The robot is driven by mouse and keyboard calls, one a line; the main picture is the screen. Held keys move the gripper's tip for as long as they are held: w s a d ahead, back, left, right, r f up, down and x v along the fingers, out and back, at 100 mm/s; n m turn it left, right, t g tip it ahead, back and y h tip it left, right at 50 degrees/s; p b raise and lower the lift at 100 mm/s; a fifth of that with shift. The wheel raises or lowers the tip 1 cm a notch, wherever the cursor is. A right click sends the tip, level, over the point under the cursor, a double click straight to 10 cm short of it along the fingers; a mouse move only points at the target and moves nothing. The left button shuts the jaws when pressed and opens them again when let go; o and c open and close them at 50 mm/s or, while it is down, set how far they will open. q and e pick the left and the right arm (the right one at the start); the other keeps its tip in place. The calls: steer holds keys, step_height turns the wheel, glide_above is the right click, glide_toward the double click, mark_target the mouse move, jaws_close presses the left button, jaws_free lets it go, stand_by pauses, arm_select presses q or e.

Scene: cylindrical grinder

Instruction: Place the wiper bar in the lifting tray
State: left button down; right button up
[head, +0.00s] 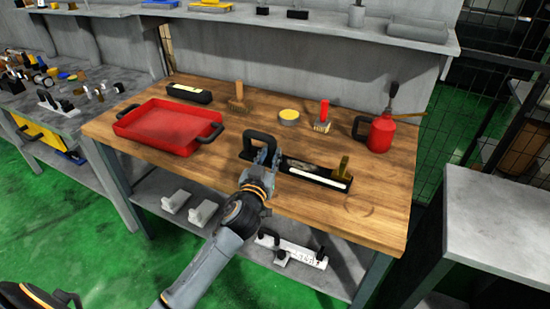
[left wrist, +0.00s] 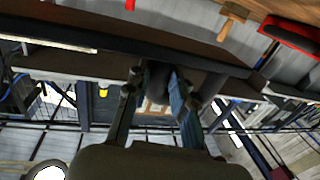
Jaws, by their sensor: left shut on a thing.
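The wiper bar (head: 304,169), a long black bar with a pale strip and a black loop handle, is over the right middle of the wooden bench. My left gripper (head: 266,160) is shut on it beside the loop. In the left wrist view, the left gripper (left wrist: 158,80) has a dark part between its fingers, which hide much of it. I cannot tell whether the bar touches the bench. The red lifting tray (head: 166,125), with black handles at both ends, stands on the bench to the left and looks empty. My right gripper is not in view.
Behind the bar stand a brush (head: 238,98), a round tin (head: 289,116), a red-handled brush (head: 322,117) and a red oil can (head: 381,132). A black box (head: 189,93) lies behind the tray. Bare wood (head: 225,182) shows at the front.

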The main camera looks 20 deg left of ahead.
arm_select(q)
steer(key=s+r, duration=0.4)
steer(key=s, duration=0.5)
steer(key=s+d+f+m+h, duration=0.1)
steer(key=s+d, duration=0.3)
steer(key=s, duration=0.4)
steer(key=s+d+f+h, duration=0.1)
steer(key=s+d+f, duration=0.2)
steer(key=s, duration=0.5)
steer(key=shift+d+f+m+h+b, duration=0.4)
steer(key=shift+d, duration=0.2)
steer(key=w+a+r+n+y, duration=0.1)
steer(key=w+a, duration=0.3)
steer(key=w, duration=0.4)
steer(key=w+a+r+y, duration=0.1)
steer(key=w+a+r, duration=0.2)
steer(key=w, duration=0.5)
steer(key=shift+a+r+n+y, duration=0.35)
steer(key=shift+r+n+y, duration=0.05)
steer(key=shift+r, duration=0.05)
steer(key=shift+w, duration=0.1)
